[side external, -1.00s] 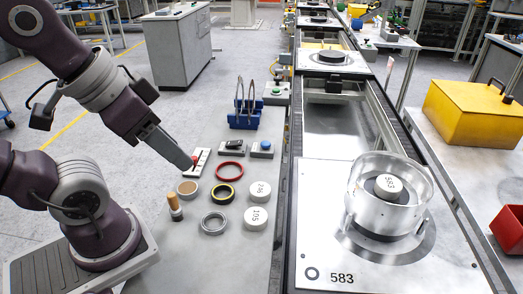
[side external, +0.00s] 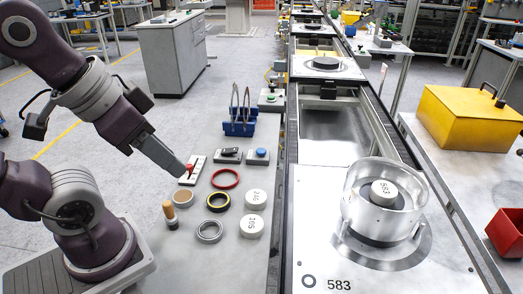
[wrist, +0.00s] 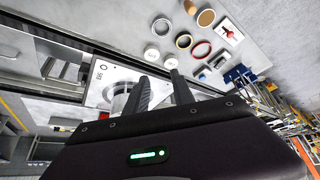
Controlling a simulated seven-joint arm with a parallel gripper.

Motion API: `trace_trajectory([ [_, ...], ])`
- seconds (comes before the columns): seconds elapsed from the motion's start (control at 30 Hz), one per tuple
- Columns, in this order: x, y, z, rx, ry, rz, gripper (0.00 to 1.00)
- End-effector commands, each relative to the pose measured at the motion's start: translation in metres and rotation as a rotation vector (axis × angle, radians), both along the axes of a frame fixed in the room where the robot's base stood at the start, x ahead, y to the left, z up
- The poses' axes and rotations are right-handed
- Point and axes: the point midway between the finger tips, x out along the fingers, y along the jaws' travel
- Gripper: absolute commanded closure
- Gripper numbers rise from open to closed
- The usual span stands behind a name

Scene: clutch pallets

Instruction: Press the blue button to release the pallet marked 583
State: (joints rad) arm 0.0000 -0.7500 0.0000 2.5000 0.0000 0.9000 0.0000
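The blue button (side external: 260,152) sits on a small grey box on the grey table, right of a black switch box (side external: 229,154).
A blue rack (side external: 239,129) stands behind the buttons.

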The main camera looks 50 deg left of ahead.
Motion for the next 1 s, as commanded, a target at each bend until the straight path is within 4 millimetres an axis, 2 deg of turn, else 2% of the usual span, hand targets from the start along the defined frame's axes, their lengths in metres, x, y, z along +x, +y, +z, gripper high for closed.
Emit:
trace_trajectory([
  [0.03,0.0000,0.0000,0.0000,0.000,0.000,0.000,0.82],
  [0.1,0.0000,0.0000,0.0000,0.000,0.000,0.000,0.96],
  [0.13,0.0000,0.0000,0.0000,0.000,0.000,0.000,1.00],
  [1.0,0.0000,0.0000,0.0000,0.000,0.000,0.000,1.00],
])
